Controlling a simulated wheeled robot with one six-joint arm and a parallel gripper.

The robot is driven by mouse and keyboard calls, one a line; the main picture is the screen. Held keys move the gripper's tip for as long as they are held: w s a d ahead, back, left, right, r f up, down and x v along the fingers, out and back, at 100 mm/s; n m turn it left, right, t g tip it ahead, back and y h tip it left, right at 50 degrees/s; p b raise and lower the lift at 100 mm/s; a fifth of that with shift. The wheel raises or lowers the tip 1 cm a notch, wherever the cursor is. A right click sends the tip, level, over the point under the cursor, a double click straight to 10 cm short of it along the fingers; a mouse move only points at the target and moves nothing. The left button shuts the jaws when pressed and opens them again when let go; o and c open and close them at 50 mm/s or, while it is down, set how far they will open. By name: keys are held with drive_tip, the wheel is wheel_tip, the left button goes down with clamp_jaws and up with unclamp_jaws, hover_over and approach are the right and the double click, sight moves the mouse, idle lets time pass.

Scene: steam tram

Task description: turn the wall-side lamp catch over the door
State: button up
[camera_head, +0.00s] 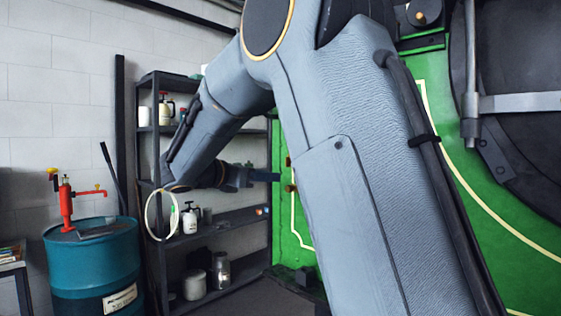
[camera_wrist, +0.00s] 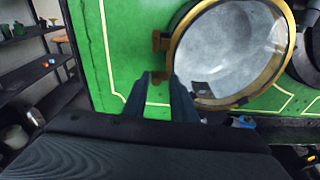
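In the wrist view a round lamp with a brass rim (camera_wrist: 266,92) and greyish glass is set on a green panel. Two small brass fittings sit at its left edge, an upper one (camera_wrist: 160,41) and a lower one (camera_wrist: 158,77). I cannot tell for certain which is the catch. My gripper (camera_wrist: 161,78) is open, its two dark fingers pointing at the panel, with the lower fitting showing between the tips. I cannot tell whether they touch it. In the head view my gripper (camera_head: 277,177) is near the green panel beside small brass pieces (camera_head: 291,187); my arm hides the lamp.
Dark shelves (camera_head: 215,227) with bottles and jars stand against the pale wall, close to my wrist. A blue drum (camera_head: 93,268) with a red pump (camera_head: 66,205) stands at left. A large dark round door (camera_head: 525,150) is at right.

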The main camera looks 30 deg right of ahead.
wheel_tip(320, 180, up, 5)
drive_tip(key=w+h, duration=0.1)
drive_tip(key=h, duration=0.1)
drive_tip(key=p+x, duration=0.2)
drive_tip(key=x, duration=0.5)
drive_tip(key=shift+w+f+n+t+p, duration=0.3)
drive_tip(key=shift+w+f+p, duration=0.05)
drive_tip(key=shift+w+p, duration=0.05)
clamp_jaws()
